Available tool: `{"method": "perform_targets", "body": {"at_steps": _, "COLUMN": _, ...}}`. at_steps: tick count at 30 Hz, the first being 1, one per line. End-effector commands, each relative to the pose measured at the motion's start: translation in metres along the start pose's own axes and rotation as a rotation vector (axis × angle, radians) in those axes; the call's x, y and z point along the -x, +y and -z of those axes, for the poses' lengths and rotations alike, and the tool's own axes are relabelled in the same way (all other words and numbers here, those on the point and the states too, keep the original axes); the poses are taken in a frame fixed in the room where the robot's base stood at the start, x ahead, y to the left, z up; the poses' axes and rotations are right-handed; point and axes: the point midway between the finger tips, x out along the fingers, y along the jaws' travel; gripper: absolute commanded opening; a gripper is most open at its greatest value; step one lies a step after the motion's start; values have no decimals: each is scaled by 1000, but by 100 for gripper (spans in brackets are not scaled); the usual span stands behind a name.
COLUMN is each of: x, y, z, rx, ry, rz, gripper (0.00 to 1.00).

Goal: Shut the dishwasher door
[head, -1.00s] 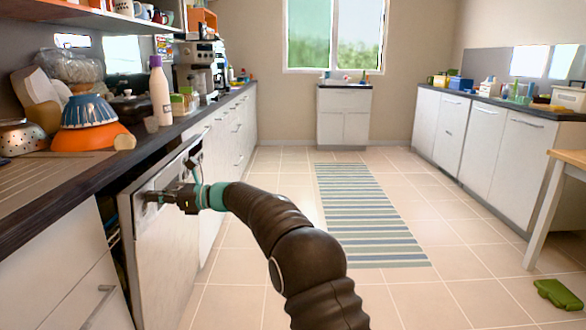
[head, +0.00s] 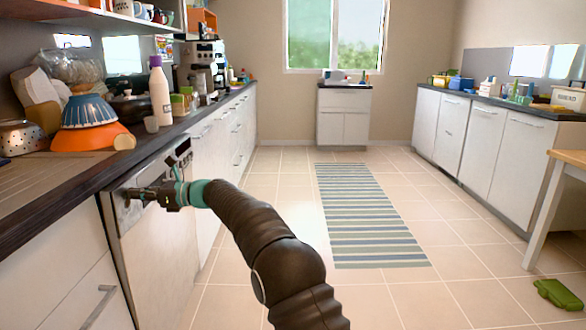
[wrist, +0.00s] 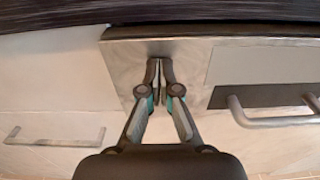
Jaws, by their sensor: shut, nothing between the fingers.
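The dishwasher door (head: 160,255) is a pale front panel under the left counter, with a metal strip along its top. It stands upright and looks almost flush with the cabinets; any small gap is hard to tell. My gripper (head: 132,196) is shut and empty, its fingertips at the upper left part of the door. In the wrist view the closed fingertips (wrist: 160,76) meet the metal strip of the door (wrist: 225,60), and seem to touch it. A bar handle (wrist: 268,118) shows to the right of the fingers.
The dark countertop (head: 60,190) overhangs just above the door. A drawer handle (head: 100,305) sticks out at the left. Bowls (head: 90,125) and a bottle (head: 160,92) stand on the counter. The tiled floor and striped rug (head: 370,215) are open to the right.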

Motion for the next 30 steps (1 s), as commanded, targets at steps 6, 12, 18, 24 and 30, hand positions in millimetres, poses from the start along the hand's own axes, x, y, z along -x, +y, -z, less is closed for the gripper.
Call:
{"method": "perform_targets", "body": {"at_steps": 6, "x": -14, "y": 1, "z": -2, "rx": 1, "ry": 0, "rz": -1, "gripper": 0}}
{"method": "perform_targets", "body": {"at_steps": 12, "x": -26, "y": 0, "z": -4, "rx": 1, "ry": -1, "rz": -1, "gripper": 0}}
{"method": "perform_targets", "body": {"at_steps": 18, "x": -37, "y": 0, "z": -6, "rx": 2, "ry": 0, "rz": -1, "gripper": 0}}
{"method": "perform_targets", "body": {"at_steps": 24, "x": -40, "y": 0, "z": -6, "rx": 0, "ry": 0, "rz": 0, "gripper": 0}}
{"method": "perform_targets", "body": {"at_steps": 30, "x": -25, "y": 0, "z": -4, "rx": 1, "ry": -1, "rz": 1, "gripper": 0}}
